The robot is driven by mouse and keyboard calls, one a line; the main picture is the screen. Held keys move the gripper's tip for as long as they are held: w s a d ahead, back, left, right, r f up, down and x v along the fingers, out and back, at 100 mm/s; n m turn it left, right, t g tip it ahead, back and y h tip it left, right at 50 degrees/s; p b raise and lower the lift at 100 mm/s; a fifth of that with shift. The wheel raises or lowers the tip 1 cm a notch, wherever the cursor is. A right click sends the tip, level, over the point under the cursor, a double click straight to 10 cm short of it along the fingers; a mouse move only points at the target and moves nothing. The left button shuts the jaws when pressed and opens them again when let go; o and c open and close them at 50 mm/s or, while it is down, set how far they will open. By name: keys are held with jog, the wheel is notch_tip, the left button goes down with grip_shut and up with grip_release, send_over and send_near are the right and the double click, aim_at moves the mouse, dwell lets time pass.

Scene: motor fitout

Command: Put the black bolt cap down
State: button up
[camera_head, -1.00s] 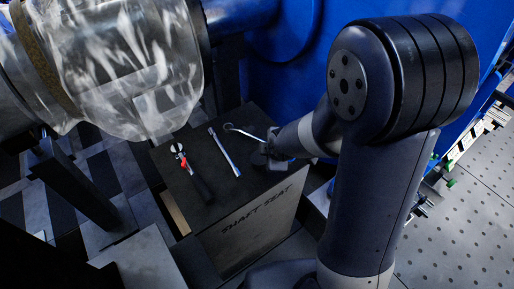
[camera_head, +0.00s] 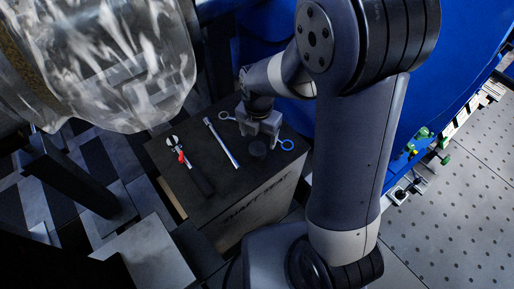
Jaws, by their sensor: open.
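The black bolt cap (camera_head: 258,148) looks like a small dark disc lying flat on top of the dark box marked "SHAFT SEAT" (camera_head: 245,205). My gripper (camera_head: 261,138) points down just above and behind the cap, with its two pale fingers apart. Nothing shows between the fingers. The cap appears apart from them, though the small gap is hard to judge.
A plastic-wrapped cylinder (camera_head: 110,60) hangs upper left. A blue housing (camera_head: 395,120) stands right.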

aim_at(257, 148)
jog(key=shift+w+a+f, duration=0.1)
jog(key=shift+a+f, duration=0.05)
jog(key=shift+f, duration=3.2)
jog(key=shift+c, duration=0.3)
jog(key=c, duration=1)
jog(key=shift+r, duration=0.1)
